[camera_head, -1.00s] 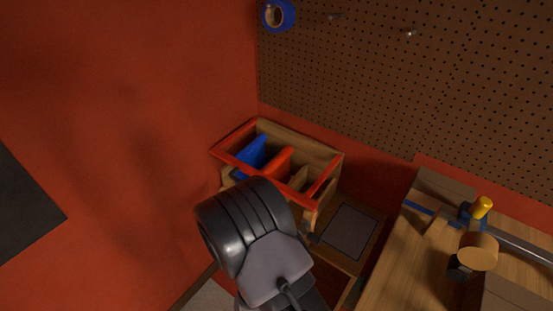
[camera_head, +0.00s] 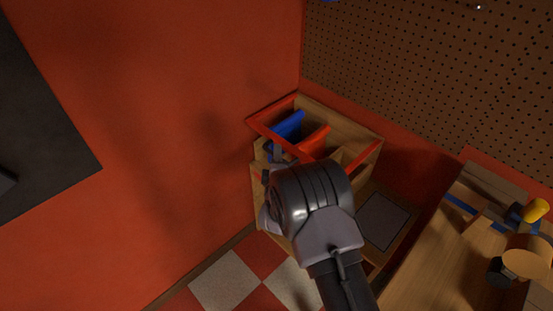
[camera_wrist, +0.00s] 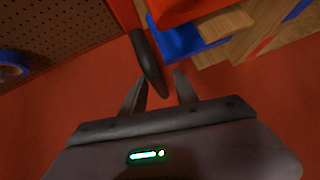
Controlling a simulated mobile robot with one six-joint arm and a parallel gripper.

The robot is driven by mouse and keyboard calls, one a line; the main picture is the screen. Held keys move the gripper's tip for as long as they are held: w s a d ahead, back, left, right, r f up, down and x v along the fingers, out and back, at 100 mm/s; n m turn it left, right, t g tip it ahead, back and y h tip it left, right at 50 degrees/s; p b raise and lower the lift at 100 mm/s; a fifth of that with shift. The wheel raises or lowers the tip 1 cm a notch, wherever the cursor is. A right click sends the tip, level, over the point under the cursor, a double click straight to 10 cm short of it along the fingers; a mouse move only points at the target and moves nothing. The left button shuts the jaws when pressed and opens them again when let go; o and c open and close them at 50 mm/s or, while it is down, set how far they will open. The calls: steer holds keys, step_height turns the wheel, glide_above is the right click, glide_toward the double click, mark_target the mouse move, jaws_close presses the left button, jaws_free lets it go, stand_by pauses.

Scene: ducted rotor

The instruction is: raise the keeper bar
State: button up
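A red bar frame (camera_head: 281,135), which I take to be the keeper bar, runs around the top of a wooden bin (camera_head: 350,115) in the corner. In the wrist view, a dark rounded handle (camera_wrist: 148,62) hangs from a red strip (camera_wrist: 126,14), probably part of that bar. My gripper (camera_wrist: 160,84) is open, with its two fingers spread. The handle lies just ahead of them, its lower end close to the left finger; I cannot tell whether they touch. In the head view my wrist hides most of the gripper and the bin's front.
Blue (camera_head: 287,125) and red (camera_head: 315,139) pieces stand in the bin. A wooden bench (camera_head: 430,270) with a yellow-capped fixture (camera_head: 536,210) is at right. Red wall and pegboard (camera_head: 420,80) close off the back; checkered floor (camera_head: 226,282) lies below.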

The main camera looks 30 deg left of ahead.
steer(key=shift+c, duration=0.5)
jaws_close()
stand_by(1.0)
